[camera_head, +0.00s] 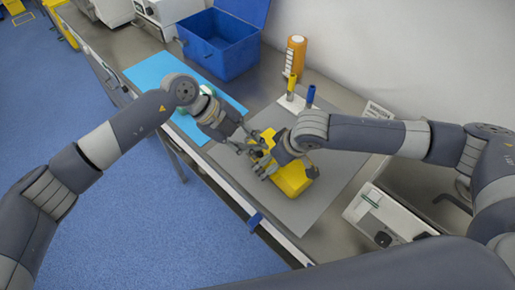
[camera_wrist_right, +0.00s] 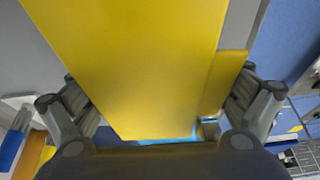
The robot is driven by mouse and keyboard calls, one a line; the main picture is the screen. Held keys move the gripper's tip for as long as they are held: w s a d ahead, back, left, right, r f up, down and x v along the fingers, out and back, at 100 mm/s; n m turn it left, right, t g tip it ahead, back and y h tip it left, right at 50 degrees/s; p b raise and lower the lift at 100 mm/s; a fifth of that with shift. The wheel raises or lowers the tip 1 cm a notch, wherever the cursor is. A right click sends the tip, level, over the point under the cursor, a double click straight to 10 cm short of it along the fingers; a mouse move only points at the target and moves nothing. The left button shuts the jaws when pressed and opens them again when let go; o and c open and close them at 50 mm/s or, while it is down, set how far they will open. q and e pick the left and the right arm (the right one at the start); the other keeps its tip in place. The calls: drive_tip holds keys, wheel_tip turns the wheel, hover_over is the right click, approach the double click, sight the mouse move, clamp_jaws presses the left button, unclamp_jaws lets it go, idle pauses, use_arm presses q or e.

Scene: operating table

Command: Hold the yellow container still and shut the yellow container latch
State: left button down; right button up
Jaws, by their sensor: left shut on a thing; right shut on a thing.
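The yellow container (camera_head: 294,181) sits on a grey mat on the table, partly hidden under my right gripper. My left gripper (camera_head: 254,147) reaches its far-left end and is shut on that end; its fingertips are small and partly hidden. My right gripper (camera_head: 290,172) comes down over the container from above. In the right wrist view the yellow container (camera_wrist_right: 130,60) fills the middle between the two fingers of the right gripper (camera_wrist_right: 150,108), which is shut on it. A narrower yellow piece (camera_wrist_right: 225,85) runs along its right side; I cannot tell whether it is the latch.
The grey mat (camera_head: 300,215) has bare room in front of the container. Behind stand a yellow-handled tool (camera_head: 291,85), a blue-handled tool (camera_head: 310,95) and an orange bottle (camera_head: 296,55). A blue bin (camera_head: 220,50) is at the back, a white device (camera_head: 385,215) at right.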

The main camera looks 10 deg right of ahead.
use_arm(q)
drive_tip(key=shift+a, duration=0.15)
use_arm(e)
drive_tip(key=shift+w+r, duration=0.4)
drive_tip(key=shift+w, duration=0.1)
use_arm(q)
drive_tip(key=shift+w, duration=0.1)
use_arm(e)
drive_tip(key=shift+d, duration=0.1)
use_arm(q)
drive_tip(key=shift+w+a+r, duration=0.2)
drive_tip(key=shift+w+r, duration=0.05)
drive_tip(key=shift+w, duration=0.1)
use_arm(e)
drive_tip(key=shift+s, duration=0.1)
use_arm(q)
drive_tip(key=shift+w+a+r, duration=0.25)
drive_tip(key=shift+w+r, duration=0.45)
drive_tip(key=shift+w, duration=0.25)
drive_tip(key=shift+w+a+r, duration=0.2)
drive_tip(key=shift+w+r, duration=0.5)
drive_tip(key=shift+w, duration=0.2)
use_arm(e)
drive_tip(key=shift+s+f, duration=0.15)
drive_tip(key=o, duration=1)
drive_tip(key=shift+s, duration=0.1)
